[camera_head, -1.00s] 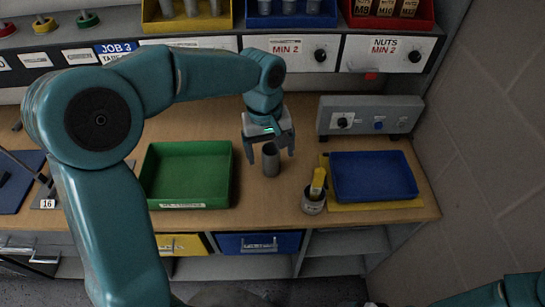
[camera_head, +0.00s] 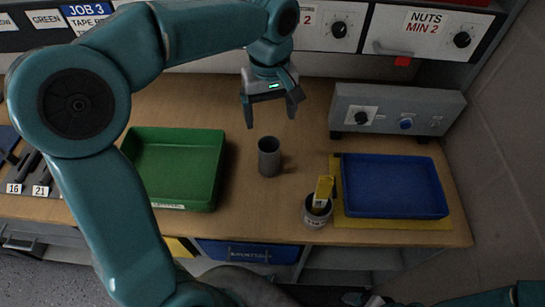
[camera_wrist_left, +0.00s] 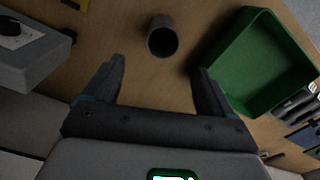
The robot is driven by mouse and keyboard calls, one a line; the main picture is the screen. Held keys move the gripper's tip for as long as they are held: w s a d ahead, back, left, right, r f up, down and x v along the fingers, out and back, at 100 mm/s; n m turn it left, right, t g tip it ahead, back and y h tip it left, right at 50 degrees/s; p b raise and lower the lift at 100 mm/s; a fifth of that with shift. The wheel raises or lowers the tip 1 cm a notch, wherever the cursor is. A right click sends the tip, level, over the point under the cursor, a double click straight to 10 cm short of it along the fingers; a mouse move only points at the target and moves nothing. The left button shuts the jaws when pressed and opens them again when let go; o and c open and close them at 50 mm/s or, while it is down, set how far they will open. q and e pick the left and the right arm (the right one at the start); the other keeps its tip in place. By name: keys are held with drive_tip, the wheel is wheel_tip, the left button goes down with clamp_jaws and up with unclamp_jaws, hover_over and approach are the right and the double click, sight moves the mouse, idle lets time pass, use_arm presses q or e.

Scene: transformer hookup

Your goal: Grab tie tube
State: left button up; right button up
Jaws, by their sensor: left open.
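A grey cylindrical tube (camera_head: 269,158) stands upright on the wooden bench, between the green tray and a small pot. In the left wrist view the open-topped tube (camera_wrist_left: 162,37) lies ahead of the fingers, near the gap between them. My left gripper (camera_head: 272,113) is open and empty, behind and above the tube, and does not touch it. Its two fingers also show in the left wrist view (camera_wrist_left: 160,85). My right gripper is not visible; only a piece of teal arm shows at the lower right corner.
A green tray (camera_head: 214,185) is left of the tube. A small grey pot (camera_head: 316,218) with a yellow item in it stands to the right, beside a blue tray (camera_head: 395,211) on a yellow mat. A grey control box (camera_head: 385,110) stands behind. Bare bench surrounds the tube.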

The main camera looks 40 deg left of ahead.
sight(269, 156)
use_arm(q)
drive_tip(key=f, duration=0.9)
drive_tip(key=shift+s, duration=0.25)
drive_tip(key=shift+s+d+f, duration=0.2)
drive_tip(key=shift+d+f, duration=0.05)
drive_tip(key=shift+f, duration=0.25)
drive_tip(key=f, duration=0.5)
drive_tip(key=shift+w+a, duration=0.2)
drive_tip(key=shift+a, duration=0.1)
drive_tip(key=c, duration=1.1)
